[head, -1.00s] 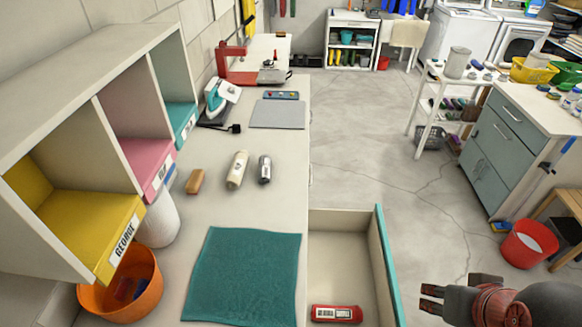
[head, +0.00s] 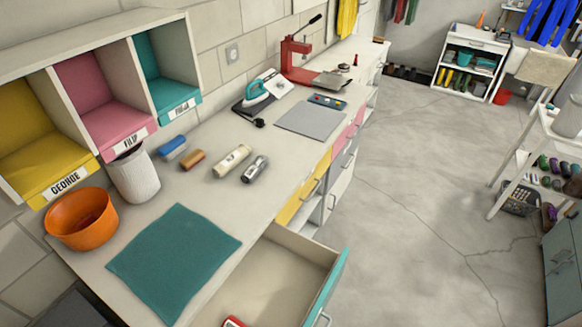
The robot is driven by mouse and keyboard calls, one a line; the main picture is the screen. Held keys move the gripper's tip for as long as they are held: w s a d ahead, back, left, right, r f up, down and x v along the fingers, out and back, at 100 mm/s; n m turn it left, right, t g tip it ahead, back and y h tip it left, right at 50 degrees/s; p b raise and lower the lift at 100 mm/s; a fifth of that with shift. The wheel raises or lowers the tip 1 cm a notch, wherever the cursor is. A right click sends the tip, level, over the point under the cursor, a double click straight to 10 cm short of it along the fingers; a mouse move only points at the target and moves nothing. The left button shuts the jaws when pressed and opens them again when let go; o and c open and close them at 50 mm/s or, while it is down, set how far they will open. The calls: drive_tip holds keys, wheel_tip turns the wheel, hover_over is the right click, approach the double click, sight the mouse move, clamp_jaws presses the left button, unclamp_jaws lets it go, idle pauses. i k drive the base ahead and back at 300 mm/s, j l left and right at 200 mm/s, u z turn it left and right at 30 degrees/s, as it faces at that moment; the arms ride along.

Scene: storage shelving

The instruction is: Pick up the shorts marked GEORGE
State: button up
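No shorts marked GEORGE can be made out in the head view. A label reading GEORGE (head: 69,181) is on the front of the yellow cubby (head: 40,150) at the left, which looks empty. A flat teal cloth (head: 175,262) lies on the counter; I see no name on it and cannot tell that it is a garment. An open drawer (head: 285,262) with a teal front shows a small red item (head: 233,321) at the bottom edge. My gripper is out of view.
Pink (head: 110,115) and teal (head: 165,80) cubbies adjoin. The floor (head: 420,190) is clear; a white cart (head: 545,150) stands right.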

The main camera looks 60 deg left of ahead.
sight(256, 167)
drive_tip(key=i+u, duration=0.35)
drive_tip(key=i+l+u, duration=0.15)
drive_tip(key=i+u, duration=0.2)
drive_tip(key=i, duration=0.25)
drive_tip(key=i+l+u, duration=0.2)
drive_tip(key=i+u, duration=0.15)
drive_tip(key=i+j+u, duration=0.15)
drive_tip(key=i+u, duration=0.15)
drive_tip(key=u, duration=0.15)
drive_tip(key=i+u, duration=0.65)
drive_tip(key=u, duration=0.25)
drive_tip(key=i+l+u, duration=0.2)
drive_tip(key=u, duration=0.25)
drive_tip(key=i+l+u, duration=0.3)
drive_tip(key=u, duration=0.15)
drive_tip(key=i+l+u, duration=0.15)
drive_tip(key=i+u, duration=0.2)
drive_tip(key=i+l+u, duration=0.35)
drive_tip(key=j, duration=0.1)
